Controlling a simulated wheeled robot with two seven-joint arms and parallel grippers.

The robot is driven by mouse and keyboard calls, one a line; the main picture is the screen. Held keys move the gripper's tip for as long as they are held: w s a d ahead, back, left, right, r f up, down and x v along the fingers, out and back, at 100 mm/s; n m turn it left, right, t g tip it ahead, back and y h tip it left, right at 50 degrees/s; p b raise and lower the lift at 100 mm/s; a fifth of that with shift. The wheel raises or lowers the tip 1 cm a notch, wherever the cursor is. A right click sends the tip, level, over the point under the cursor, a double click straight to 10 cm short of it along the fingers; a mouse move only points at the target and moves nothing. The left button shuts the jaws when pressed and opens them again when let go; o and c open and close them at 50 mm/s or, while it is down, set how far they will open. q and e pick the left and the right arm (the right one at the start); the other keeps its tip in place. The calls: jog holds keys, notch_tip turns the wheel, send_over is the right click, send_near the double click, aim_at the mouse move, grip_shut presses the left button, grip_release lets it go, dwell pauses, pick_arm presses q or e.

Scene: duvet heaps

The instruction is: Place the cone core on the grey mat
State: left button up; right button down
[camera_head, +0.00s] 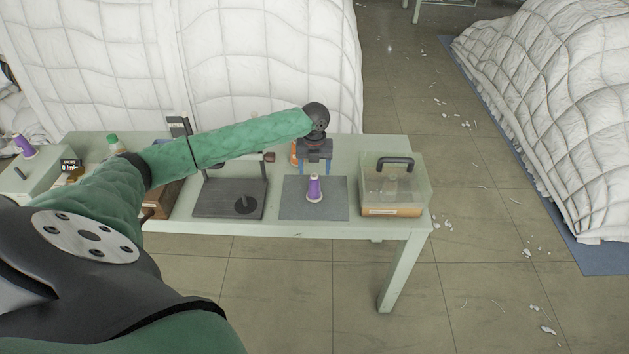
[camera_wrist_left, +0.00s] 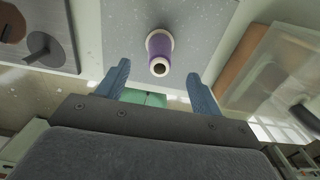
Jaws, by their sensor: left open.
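The cone core (camera_head: 314,189), purple with pale ends, stands upright on the grey mat (camera_head: 335,208). In the left wrist view the cone core (camera_wrist_left: 159,50) shows from above with its open end towards the camera, and the mat (camera_wrist_left: 203,25) lies around it. My left gripper (camera_head: 314,170) is at the mat, right behind the cone core. Its two blue fingers (camera_wrist_left: 158,90) are wide apart in the left wrist view, with the cone core beyond the fingertips and nothing held between them. My right gripper is in neither view.
A clear lidded box (camera_head: 420,188) with a dark handle stands right of the mat. A dark stand (camera_head: 212,198) with a round-based spindle is to the left. Another purple cone (camera_head: 24,146) sits far left. White duvet heaps (camera_head: 270,60) rise behind the table.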

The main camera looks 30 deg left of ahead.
pick_arm(q)
jog(key=shift+r+b, duration=0.6)
jog(key=shift+r, duration=2.15)
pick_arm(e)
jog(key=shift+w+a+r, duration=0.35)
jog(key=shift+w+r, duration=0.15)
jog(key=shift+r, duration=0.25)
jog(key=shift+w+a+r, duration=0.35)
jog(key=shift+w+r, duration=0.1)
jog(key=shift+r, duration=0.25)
